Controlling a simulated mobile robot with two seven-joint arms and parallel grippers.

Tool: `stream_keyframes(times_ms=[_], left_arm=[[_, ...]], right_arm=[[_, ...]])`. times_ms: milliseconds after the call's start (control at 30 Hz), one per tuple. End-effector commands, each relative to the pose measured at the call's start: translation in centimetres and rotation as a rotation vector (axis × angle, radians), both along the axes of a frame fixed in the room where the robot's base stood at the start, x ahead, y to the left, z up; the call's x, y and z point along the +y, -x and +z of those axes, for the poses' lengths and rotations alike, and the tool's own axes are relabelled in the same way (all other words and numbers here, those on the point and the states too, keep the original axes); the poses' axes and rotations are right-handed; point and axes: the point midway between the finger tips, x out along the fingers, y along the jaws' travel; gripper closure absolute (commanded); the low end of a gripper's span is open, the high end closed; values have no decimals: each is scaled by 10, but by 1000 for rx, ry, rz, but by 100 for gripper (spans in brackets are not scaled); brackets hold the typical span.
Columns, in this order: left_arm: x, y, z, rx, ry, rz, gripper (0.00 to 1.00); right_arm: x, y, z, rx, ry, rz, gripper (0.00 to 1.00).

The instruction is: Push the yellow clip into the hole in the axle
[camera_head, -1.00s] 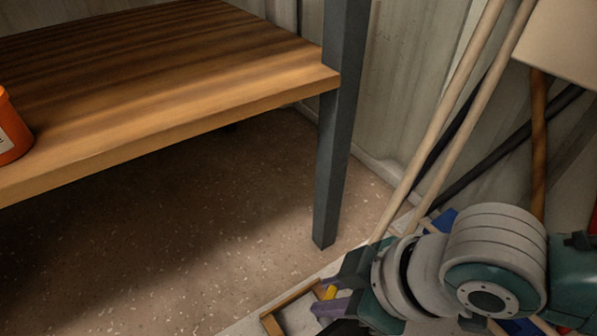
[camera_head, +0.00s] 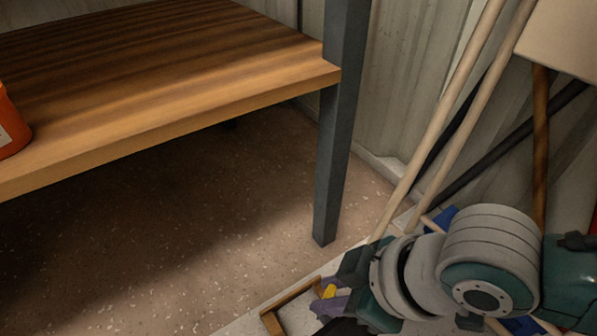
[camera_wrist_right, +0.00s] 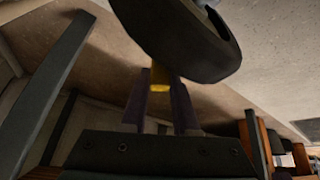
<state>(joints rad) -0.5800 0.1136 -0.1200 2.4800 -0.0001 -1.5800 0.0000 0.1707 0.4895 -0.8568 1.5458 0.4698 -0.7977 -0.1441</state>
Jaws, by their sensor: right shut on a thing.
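My right gripper (camera_head: 326,299) is low at the lower right of the head view, with purple fingers shut on the yellow clip (camera_head: 329,292). In the right wrist view, the clip (camera_wrist_right: 160,77) stands between the two fingers (camera_wrist_right: 159,105). Its far end reaches the lower edge of a dark round wheel (camera_wrist_right: 180,38), which overlaps it in the picture. I cannot tell whether they touch. A small grey-blue part shows at the wheel's top edge; I cannot tell whether it is the axle. The hole is not visible. My left gripper is not in view.
A wooden table (camera_head: 160,80) with a dark leg (camera_head: 335,150) stands left of my right arm. An orange container (camera_head: 10,125) sits on it. Long poles (camera_head: 440,130) lean against the wall at the right. A wooden frame (camera_head: 285,306) lies left of the gripper.

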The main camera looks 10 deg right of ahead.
Motion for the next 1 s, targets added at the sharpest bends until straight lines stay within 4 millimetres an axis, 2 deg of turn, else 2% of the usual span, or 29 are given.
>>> stream_keyframes(times_ms=[1000], left_arm=[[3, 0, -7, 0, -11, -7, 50]], right_arm=[[0, -1, -12, 2, 3, 1, 100]])
